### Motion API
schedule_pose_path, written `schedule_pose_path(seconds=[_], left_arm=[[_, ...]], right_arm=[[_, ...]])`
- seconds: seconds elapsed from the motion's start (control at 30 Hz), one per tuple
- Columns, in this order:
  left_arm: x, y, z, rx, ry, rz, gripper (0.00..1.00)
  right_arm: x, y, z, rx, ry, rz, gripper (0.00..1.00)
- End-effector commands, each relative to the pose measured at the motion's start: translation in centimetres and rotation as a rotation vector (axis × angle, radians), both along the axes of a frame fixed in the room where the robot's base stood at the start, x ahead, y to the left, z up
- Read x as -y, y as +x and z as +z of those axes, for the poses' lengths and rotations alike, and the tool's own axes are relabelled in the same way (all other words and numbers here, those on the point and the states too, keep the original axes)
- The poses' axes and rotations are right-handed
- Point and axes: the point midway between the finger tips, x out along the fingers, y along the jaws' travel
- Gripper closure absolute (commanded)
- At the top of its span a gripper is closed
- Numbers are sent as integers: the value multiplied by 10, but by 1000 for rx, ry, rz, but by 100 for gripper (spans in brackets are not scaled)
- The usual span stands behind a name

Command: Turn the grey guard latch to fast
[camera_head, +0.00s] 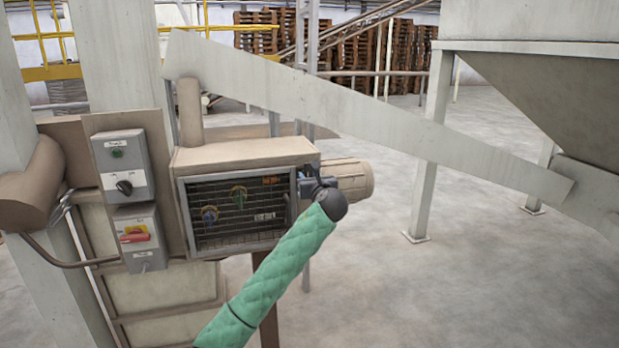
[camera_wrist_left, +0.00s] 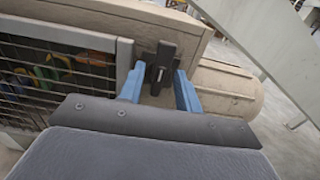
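The guard latch (camera_wrist_left: 163,68) is a small dark grey handle with a pale mark on it. It sits on the beige housing beside the right edge of the mesh guard (camera_wrist_left: 50,75) and stands roughly upright in the left wrist view. My left gripper (camera_wrist_left: 160,90) has its two blue fingers apart, one on each side of the latch, with a gap showing. In the head view the left gripper (camera_head: 309,186) is at the guard's right edge, and my wrist hides most of the latch. The guard (camera_head: 238,212) lies closed against the housing. My right gripper is not in view.
An upper grey control box (camera_head: 122,165) has a green lamp and black knob. A lower box (camera_head: 140,238) has a red and yellow switch. A beige motor cylinder (camera_head: 350,180) juts out right of the latch. A slanted pale chute (camera_head: 370,115) passes above. Floor at right is clear.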

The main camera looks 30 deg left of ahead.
Motion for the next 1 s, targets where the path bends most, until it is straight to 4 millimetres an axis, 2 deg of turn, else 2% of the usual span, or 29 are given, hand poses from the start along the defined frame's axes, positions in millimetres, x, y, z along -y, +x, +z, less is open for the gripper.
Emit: schedule_pose_path(seconds=[0.07, 0.1, 0.27, 0.67, 1.0], left_arm=[[0, 0, 0, 0, 0, 0, 66], [0, 0, 0, 0, 0, 0, 70], [0, 0, 0, 0, 0, 0, 100], [0, -1, 0, 35, -30, -1, 100], [-1, -3, 0, 213, -184, -1, 100]], right_arm=[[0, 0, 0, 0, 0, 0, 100], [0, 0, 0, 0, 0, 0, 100], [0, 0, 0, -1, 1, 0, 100], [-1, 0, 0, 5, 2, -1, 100], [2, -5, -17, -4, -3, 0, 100]])
